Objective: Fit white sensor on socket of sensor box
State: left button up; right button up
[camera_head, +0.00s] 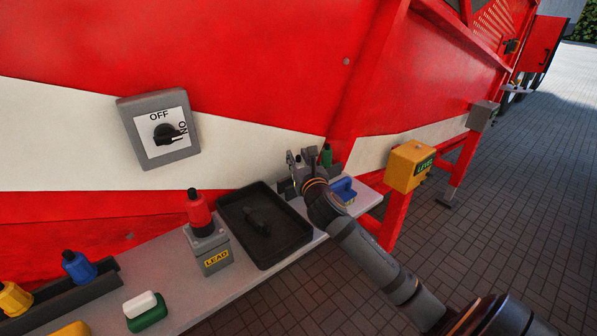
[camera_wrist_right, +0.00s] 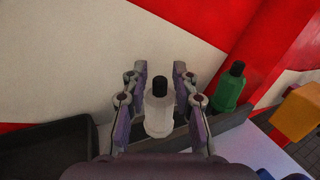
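The white sensor (camera_wrist_right: 159,115), a pale bottle shape with a black top, stands upright in a dark rack in the right wrist view. My right gripper (camera_wrist_right: 162,92) is open, with one finger on each side of it and a visible gap on both sides. In the head view my right gripper (camera_head: 303,160) is at the rack by the wall and mostly hides the white sensor. A grey box labelled LEAD (camera_head: 209,247) stands on the shelf with a red sensor (camera_head: 199,213) upright on its top. My left gripper is not in view.
A green sensor (camera_wrist_right: 230,87) stands right of the white one. A black tray (camera_head: 283,252) holding a dark item lies left of the gripper. Blue (camera_head: 79,266) and yellow (camera_head: 14,299) sensors stand at far left. A yellow box (camera_head: 408,166) is at right; a switch (camera_head: 159,129) is on the wall.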

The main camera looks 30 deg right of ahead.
grip_shut()
